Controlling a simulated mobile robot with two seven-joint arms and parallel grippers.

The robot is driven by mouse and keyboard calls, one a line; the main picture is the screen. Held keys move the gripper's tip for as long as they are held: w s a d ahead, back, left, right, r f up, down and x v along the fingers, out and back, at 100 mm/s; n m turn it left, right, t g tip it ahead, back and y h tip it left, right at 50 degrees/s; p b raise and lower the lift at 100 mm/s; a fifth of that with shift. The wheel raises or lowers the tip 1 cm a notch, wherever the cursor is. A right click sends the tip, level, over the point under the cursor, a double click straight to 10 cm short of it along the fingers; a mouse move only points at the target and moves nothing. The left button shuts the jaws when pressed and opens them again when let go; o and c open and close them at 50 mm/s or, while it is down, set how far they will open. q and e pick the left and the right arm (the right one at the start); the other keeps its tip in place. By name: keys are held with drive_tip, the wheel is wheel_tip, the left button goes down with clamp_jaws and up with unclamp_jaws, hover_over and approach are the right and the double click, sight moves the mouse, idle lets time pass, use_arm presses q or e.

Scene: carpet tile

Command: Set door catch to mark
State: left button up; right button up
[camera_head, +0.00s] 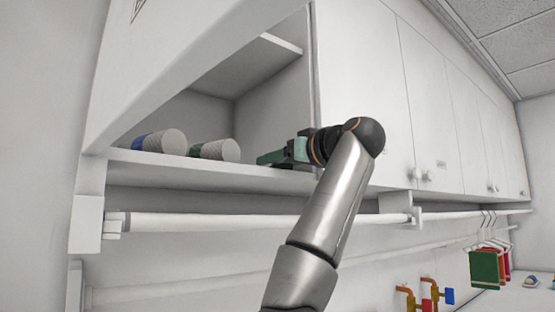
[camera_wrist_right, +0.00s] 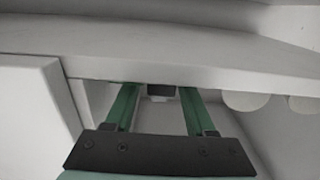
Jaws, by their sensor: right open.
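My right gripper (camera_head: 268,158) has green fingers and reaches from the right into the open cabinet bay, just above the front of its floor. In the right wrist view the two fingers of the right gripper (camera_wrist_right: 158,91) are apart. A small dark block with a pale lower part (camera_wrist_right: 161,91) shows between the fingertips, by the edge of a white panel; it may be the door catch. I cannot tell whether the fingers touch it. No mark can be made out. In the head view the arm and gripper hide that spot. My left gripper is not in view.
Two ribbed cylinders, one with a blue end (camera_head: 160,142) and one with a dark green end (camera_head: 215,150), lie on the cabinet floor (camera_head: 190,172) left of the gripper. Closed white doors (camera_head: 360,75) stand right. A white rail (camera_head: 250,220) runs below; hangers (camera_head: 488,240) hang far right.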

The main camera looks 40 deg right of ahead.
clamp_jaws()
idle(0.3)
idle(1.1)
